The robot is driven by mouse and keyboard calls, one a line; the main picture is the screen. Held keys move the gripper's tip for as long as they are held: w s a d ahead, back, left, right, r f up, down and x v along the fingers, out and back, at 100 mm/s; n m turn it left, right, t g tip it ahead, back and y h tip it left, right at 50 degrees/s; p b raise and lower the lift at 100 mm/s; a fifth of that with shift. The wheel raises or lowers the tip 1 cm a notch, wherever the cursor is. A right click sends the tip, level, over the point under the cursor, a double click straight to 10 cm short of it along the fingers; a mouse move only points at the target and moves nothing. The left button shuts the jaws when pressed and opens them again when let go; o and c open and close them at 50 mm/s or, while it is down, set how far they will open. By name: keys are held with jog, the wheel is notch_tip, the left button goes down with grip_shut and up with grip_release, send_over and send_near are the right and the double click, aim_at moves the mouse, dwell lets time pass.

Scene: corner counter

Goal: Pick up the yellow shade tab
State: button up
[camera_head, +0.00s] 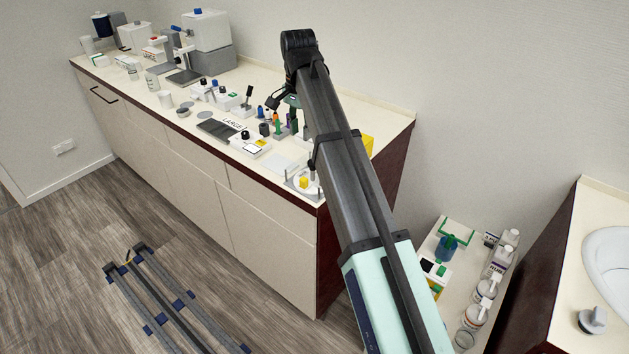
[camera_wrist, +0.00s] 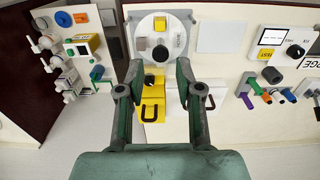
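A small yellow tab (camera_wrist: 160,24), which looks like the yellow shade tab, sits near the edge of a round white dial (camera_wrist: 146,31) on a grey base (camera_wrist: 190,16) in the wrist view. In the head view the yellow tab (camera_head: 304,182) shows on the dial at the counter's near end. My gripper (camera_wrist: 158,70) is open and empty in the wrist view. Its fingertips are just below the dial in the picture, apart from both tabs.
A blank white card (camera_wrist: 220,36), a white TEST device (camera_wrist: 272,38) and colored pens (camera_wrist: 265,95) are to the right. Bottles (camera_wrist: 60,62) stand on a lower surface at left.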

jog(key=p, duration=0.3)
send_over(304, 179)
jog(key=f, duration=1.2)
jog(key=shift+s+a, duration=0.15)
jog(key=shift+a, duration=0.1)
jog(key=shift+w+d+f+p, duration=0.15)
jog(key=shift+f+p, duration=0.45)
jog(key=shift+f, duration=0.8)
jog(key=shift+w+d+f+p, duration=0.1)
jog(key=shift+f+p, duration=0.45)
jog(key=shift+f, duration=0.8)
grip_shut()
